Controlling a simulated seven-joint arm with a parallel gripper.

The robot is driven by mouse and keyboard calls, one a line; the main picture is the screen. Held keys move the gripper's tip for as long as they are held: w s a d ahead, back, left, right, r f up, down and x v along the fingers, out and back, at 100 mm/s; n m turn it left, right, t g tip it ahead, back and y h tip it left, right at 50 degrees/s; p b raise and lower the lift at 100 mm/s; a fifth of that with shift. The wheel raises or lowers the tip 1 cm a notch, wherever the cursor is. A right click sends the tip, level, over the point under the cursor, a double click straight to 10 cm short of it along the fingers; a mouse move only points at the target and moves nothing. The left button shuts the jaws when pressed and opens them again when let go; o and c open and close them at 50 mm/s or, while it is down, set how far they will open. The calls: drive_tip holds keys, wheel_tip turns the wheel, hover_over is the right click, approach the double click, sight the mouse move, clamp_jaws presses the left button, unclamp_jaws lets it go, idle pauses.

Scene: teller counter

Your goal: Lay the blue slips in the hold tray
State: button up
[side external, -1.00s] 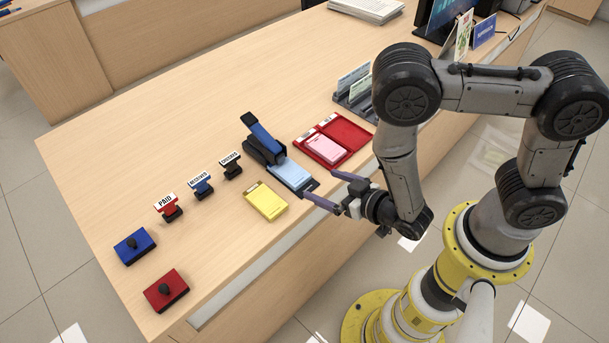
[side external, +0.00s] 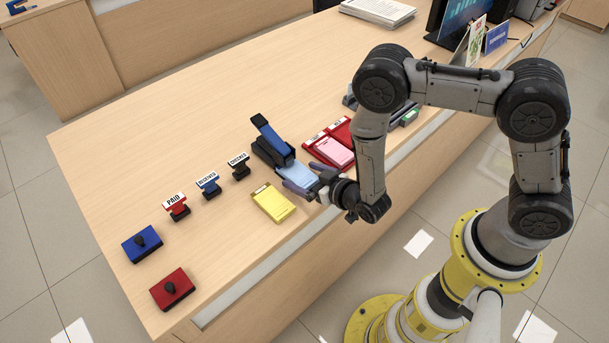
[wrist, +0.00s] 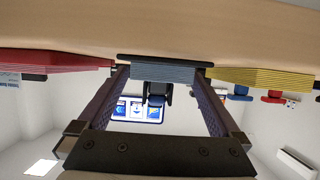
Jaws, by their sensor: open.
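The light blue slips (side external: 296,171) lie as a stack on a dark base in front of the stapler-like device. In the wrist view the stack's layered edge (wrist: 163,73) shows between my fingers. My gripper (side external: 299,178) is open, one finger at each side of the stack's near end. I cannot tell whether the fingers touch it. The red tray (side external: 306,154) just right has two compartments.
A yellow pad (side external: 273,203) lies close left of the blue stack. The blue-armed stapler (side external: 271,139) stands right behind it. Several stamps (side external: 208,184) and two ink pads, blue (side external: 142,243) and red (side external: 172,289), are farther left. The counter's middle is clear.

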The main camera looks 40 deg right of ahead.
sight(310, 182)
drive_tip(key=c, duration=1.4)
drive_tip(key=shift+s, duration=1.85)
drive_tip(key=o, duration=1.4)
drive_tip(key=v, duration=1.3)
drive_tip(key=shift+s+r, duration=0.15)
drive_tip(key=shift+s, duration=0.2)
